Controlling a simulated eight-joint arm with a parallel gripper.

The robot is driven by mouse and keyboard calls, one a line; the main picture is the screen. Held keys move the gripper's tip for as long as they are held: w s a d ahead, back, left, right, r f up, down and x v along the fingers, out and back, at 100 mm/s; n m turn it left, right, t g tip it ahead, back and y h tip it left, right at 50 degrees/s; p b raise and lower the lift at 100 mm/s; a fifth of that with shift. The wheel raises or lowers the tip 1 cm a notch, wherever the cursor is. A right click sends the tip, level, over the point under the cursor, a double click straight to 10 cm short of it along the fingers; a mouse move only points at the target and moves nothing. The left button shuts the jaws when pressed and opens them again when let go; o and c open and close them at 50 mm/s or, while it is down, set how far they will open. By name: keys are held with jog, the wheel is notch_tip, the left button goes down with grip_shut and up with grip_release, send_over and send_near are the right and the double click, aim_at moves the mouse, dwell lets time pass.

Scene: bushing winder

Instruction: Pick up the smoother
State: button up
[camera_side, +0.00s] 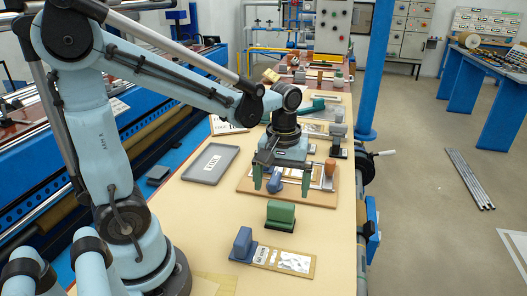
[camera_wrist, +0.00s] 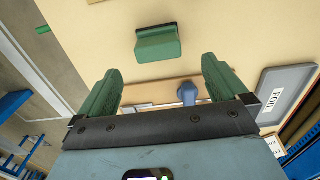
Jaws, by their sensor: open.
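No label marks the smoother, so I cannot tell which tool it is. A green block with a dark base (camera_side: 280,214) stands on the table in front of my gripper (camera_side: 281,181). It also shows in the wrist view (camera_wrist: 157,43), beyond the fingertips and apart from them. My gripper (camera_wrist: 160,72) is open and empty, its green fingers pointing down above a wooden board (camera_side: 245,186). A rounded blue tool (camera_side: 273,181) lies on that board between the fingers as seen from the side, and shows in the wrist view (camera_wrist: 187,93), partly hidden by my gripper.
A grey labelled tray (camera_side: 211,163) lies left of the board. A blue block (camera_side: 243,243) stands on a labelled plate at the front. A brown-orange knob (camera_side: 331,168) stands at the board's right. Dark-based blocks (camera_side: 338,132) stand farther back. The table around the green block is clear.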

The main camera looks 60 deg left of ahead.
aim_at(281, 205)
jog(key=shift+d+f, duration=0.2)
jog(key=shift+f, duration=4.2)
jog(key=c, duration=1.1)
jog(key=shift+r, duration=0.1)
jog(key=shift+c, duration=0.2)
jog(key=shift+r, duration=0.4)
notch_tip(281, 205, up, 3)
jog(key=shift+s+r, duration=0.1)
jog(key=shift+r, duration=0.1)
jog(key=s+d+r, duration=0.5)
jog(key=d+r, duration=0.1)
jog(key=d, duration=0.4)
jog(key=shift+d+r, duration=0.25)
jog(key=shift+r, duration=0.1)
